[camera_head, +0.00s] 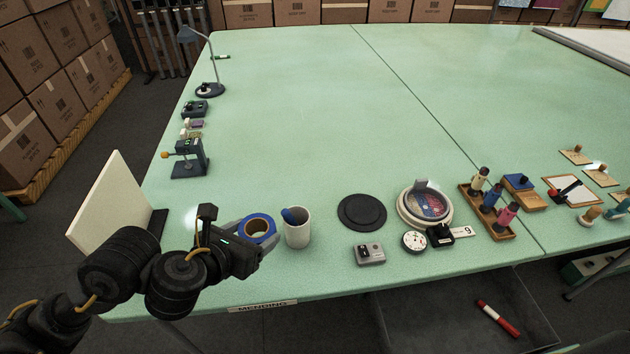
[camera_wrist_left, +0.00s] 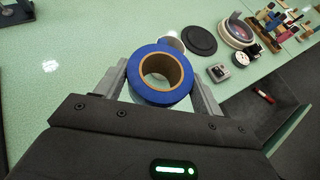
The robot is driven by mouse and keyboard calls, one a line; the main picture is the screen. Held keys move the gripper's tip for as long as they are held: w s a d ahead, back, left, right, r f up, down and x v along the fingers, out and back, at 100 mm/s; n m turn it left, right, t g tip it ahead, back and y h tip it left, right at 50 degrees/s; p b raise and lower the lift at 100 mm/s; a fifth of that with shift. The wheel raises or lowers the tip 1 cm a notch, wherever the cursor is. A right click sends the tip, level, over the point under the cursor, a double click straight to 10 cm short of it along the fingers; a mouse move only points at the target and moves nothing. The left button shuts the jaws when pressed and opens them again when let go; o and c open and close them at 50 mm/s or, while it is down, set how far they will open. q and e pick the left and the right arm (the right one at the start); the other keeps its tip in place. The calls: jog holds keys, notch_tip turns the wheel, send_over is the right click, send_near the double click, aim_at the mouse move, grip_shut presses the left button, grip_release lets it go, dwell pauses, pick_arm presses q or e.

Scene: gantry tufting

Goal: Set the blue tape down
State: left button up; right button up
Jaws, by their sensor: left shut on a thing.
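The blue tape (camera_head: 270,237) is a roll with a brown cardboard core. My left gripper (camera_head: 252,228) is shut on it near the table's front left edge. In the left wrist view the blue tape (camera_wrist_left: 160,94) sits between the two grey fingers of my left gripper (camera_wrist_left: 160,85), its round face and open core towards the camera. I cannot tell whether the roll touches the table or hangs just above it. My right gripper is in neither view.
A white cup (camera_head: 297,232) with a blue item in it stands just right of the roll. A black round disc (camera_head: 362,211) and a grey box (camera_head: 369,254) lie farther right. A cream panel (camera_head: 118,205) stands left of my arm. The table's middle (camera_head: 300,130) is clear.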

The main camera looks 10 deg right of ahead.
pick_arm(q)
jog(key=shift+f, duration=0.1)
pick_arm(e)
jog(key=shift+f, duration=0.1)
pick_arm(q)
jog(key=w+a+f+b, duration=0.3)
jog(key=w+a+f, duration=0.1)
jog(key=w+a+f+b, duration=0.3)
jog(key=w+a+f, duration=0.1)
jog(key=w+a, duration=0.1)
jog(key=shift+w+f, duration=0.1)
jog(key=shift+f, duration=0.15)
jog(key=shift+w+a+f, duration=0.1)
jog(key=shift+f, duration=0.1)
jog(key=shift+w+a+f, duration=0.1)
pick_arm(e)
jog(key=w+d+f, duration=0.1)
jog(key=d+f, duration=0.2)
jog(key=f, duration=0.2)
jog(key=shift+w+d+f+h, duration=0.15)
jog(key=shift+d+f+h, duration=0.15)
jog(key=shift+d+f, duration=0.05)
